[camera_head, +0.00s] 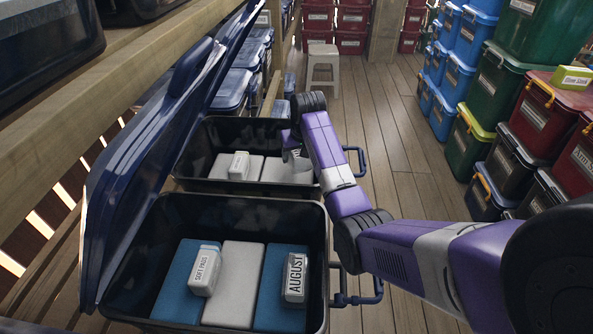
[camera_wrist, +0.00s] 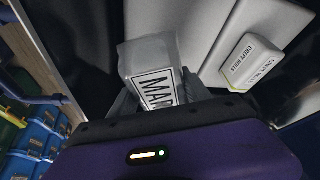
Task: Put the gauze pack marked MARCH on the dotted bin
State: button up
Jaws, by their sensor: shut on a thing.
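The gauze pack (camera_wrist: 148,52), with a label reading "MAR" before it is cut off, is between the fingers of my gripper (camera_wrist: 158,92) in the wrist view. My gripper is shut on it. In the head view, my gripper (camera_head: 291,150) is over the right part of the far open bin (camera_head: 250,190); the pack's height above the bin floor is unclear. A white pack marked CREPE ROLLER (camera_wrist: 252,62) lies beside it in the wrist view. A white pack (camera_head: 239,165) lies at the left in the far bin. No dotted marking is readable on either open bin.
The near open bin (camera_head: 180,318) holds blue and grey blocks, a SOFT PADS pack (camera_head: 204,271) and an AUGUST pack (camera_head: 296,277). Raised blue lids (camera_head: 145,175) stand along the left. Stacked bins (camera_head: 490,85) line the right; the wooden floor (camera_head: 400,150) between is clear.

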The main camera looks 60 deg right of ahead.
aim_at(296, 178)
jog(key=shift+f, duration=3.5)
jog(key=shift+f, duration=0.2)
jog(key=o, duration=1.5)
jog(key=shift+c, duration=0.2)
jog(key=v, duration=1.2)
jog(key=shift+r+p, duration=0.2)
jog(key=shift+p, duration=0.1)
